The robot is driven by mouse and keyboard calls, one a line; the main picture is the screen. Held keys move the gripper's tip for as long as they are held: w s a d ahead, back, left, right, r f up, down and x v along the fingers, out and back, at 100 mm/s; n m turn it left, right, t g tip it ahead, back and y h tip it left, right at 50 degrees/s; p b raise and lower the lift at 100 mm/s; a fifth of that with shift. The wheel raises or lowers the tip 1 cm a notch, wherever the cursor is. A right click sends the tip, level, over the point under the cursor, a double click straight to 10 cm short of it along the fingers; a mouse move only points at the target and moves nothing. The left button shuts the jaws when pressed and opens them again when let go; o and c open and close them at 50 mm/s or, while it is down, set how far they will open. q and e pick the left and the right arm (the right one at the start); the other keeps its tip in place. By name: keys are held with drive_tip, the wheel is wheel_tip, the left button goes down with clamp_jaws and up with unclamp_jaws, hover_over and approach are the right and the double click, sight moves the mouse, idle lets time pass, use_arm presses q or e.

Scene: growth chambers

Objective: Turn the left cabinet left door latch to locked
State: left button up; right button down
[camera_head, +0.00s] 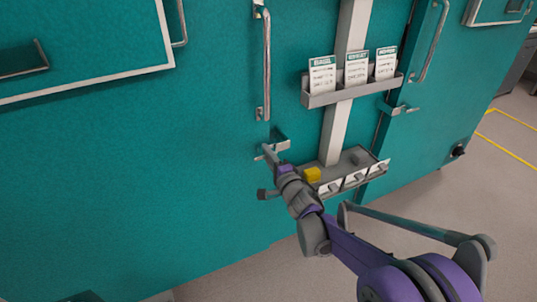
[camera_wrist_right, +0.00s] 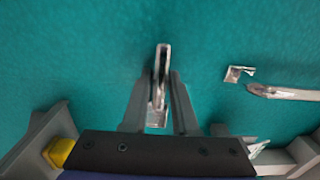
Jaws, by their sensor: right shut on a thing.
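The latch (camera_head: 262,153) is a small metal lever on the teal front of the left cabinet, just below the lower end of a long vertical handle. My right gripper (camera_head: 271,158) reaches up to it from the lower right and partly hides it. In the right wrist view, the fingers of my right gripper (camera_wrist_right: 158,100) are shut on the metal latch lever (camera_wrist_right: 161,62), which stands up between them, seen nearly edge-on. The teal door surface lies behind it. Whether the lever is at its locked position I cannot tell. My left gripper is not in view.
The vertical door handle (camera_head: 266,65) is just above the latch. A grey tray (camera_head: 345,182) with a yellow block (camera_head: 312,174) sits close right of my right wrist. A card rack (camera_head: 350,92) hangs above on a pale post. Open floor (camera_head: 430,215) lies at lower right.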

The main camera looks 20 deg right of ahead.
drive_tip(key=c, duration=0.7)
unclamp_jaws()
drive_tip(key=shift+s, duration=0.1)
drive_tip(key=s, duration=0.7)
drive_tip(key=s+d+p, duration=0.1)
drive_tip(key=s, duration=0.2)
drive_tip(key=shift+s, duration=0.3)
